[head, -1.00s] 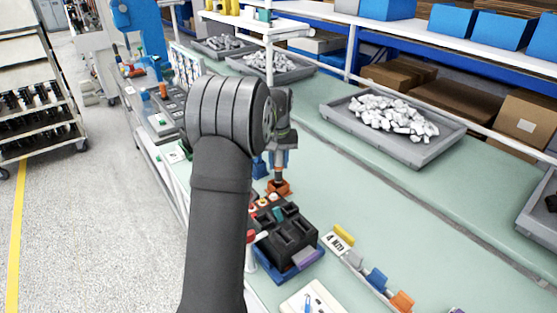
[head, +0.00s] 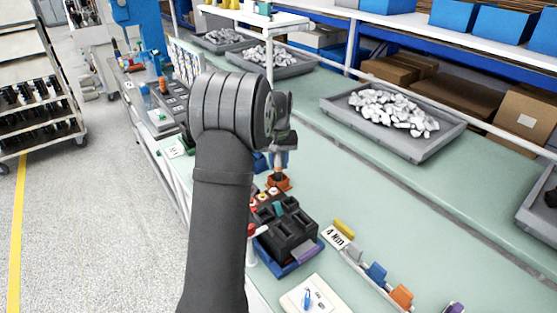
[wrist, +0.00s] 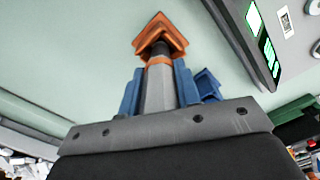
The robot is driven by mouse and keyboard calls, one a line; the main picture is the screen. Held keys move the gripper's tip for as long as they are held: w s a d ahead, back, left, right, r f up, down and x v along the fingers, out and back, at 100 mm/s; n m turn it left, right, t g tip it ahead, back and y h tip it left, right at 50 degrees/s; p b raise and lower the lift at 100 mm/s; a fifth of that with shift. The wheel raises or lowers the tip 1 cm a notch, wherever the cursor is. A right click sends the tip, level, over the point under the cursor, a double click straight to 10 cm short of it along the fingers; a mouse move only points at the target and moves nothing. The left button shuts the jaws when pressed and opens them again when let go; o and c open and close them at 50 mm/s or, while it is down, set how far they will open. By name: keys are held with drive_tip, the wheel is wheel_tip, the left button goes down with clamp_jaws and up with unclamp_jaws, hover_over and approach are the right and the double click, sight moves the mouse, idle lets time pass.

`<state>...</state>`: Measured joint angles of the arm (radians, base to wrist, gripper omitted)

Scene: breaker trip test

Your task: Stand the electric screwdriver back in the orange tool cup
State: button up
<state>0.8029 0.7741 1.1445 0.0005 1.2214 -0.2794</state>
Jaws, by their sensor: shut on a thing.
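My gripper (head: 281,146) is shut on the electric screwdriver (head: 279,167). In the wrist view its two blue fingers (wrist: 158,82) press on either side of the grey screwdriver body (wrist: 157,98), which has an orange band. The screwdriver points nose down. Its dark nose meets the orange tool cup (wrist: 163,28), which also shows in the head view (head: 279,183). The nose appears to be in the cup's mouth. I cannot see how deep it sits or whether it touches the bottom.
A black fixture (head: 283,234) on a blue tray stands just in front of the cup. A blue piece (head: 260,162) stands close behind it, left. A "4 Nm" card (head: 337,237) and coloured clips lie to the right. The green bench beyond is clear up to the grey bin (head: 420,154).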

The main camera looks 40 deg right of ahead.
drive_tip(key=shift+f, duration=1.2)
drive_tip(key=o, duration=1.1)
wheel_tip(320, 180, up, 18)
drive_tip(key=shift+f, duration=0.25)
drive_tip(key=shift+f, duration=0.1)
wheel_tip(320, 180, down, 17)
drive_tip(key=shift+f, duration=0.15)
idle(0.4)
